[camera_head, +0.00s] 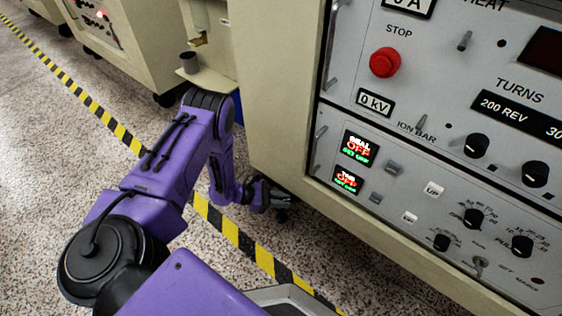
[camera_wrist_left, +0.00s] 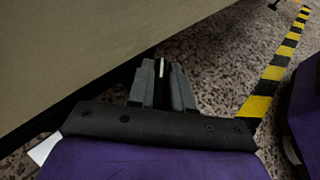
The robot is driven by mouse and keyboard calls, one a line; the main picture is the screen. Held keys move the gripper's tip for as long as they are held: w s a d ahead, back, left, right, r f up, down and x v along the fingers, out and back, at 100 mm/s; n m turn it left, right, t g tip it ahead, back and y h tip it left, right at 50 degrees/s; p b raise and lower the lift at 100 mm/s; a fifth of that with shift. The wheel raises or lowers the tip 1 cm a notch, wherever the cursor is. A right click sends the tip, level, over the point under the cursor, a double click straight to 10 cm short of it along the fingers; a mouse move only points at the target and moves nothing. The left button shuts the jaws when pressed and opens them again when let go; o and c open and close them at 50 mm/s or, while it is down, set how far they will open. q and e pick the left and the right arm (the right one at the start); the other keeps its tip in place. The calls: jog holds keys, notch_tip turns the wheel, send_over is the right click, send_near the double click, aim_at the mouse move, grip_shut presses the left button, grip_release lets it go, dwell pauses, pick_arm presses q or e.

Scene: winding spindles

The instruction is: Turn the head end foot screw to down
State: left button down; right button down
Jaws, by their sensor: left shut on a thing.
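My left gripper (camera_head: 276,194) is low at the cabinet's near bottom corner, beside the floor. Its fingers are close together around something small at the corner, which I take to be the foot screw; the fingers hide most of it. A dark foot (camera_head: 282,215) shows just below the fingers, on the floor. In the left wrist view the gripper (camera_wrist_left: 162,72) points along the cabinet's lower edge, with a thin pale strip between its fingers. Whether the screw is up or down cannot be told. My right gripper is not in view.
The cabinet (camera_head: 277,90) has a grey control panel (camera_head: 400,110) with a red stop button (camera_head: 385,62), knobs and lit displays. Another beige machine (camera_head: 130,45) stands behind on casters. Yellow-black floor tape (camera_head: 230,230) runs past the cabinet across open speckled floor.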

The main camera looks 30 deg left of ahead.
pick_arm(q)
jog(key=m+g+h, duration=0.1)
jog(key=m+g, duration=0.1)
jog(key=shift+f+m+g+h+b, duration=0.1)
jog(key=shift+m+g+h+b, duration=0.2)
jog(key=shift+m+g, duration=0.1)
jog(key=shift+d+m+g+h+b, duration=0.15)
jog(key=shift+m+g+h+b, duration=0.45)
jog(key=shift+m+g, duration=1.5)
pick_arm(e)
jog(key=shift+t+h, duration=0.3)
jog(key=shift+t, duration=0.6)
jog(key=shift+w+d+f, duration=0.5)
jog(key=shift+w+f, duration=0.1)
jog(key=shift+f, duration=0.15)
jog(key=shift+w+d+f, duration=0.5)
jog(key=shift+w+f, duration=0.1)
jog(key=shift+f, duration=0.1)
pick_arm(q)
jog(key=shift+g, duration=0.3)
jog(key=c, duration=1.1)
grip_release()
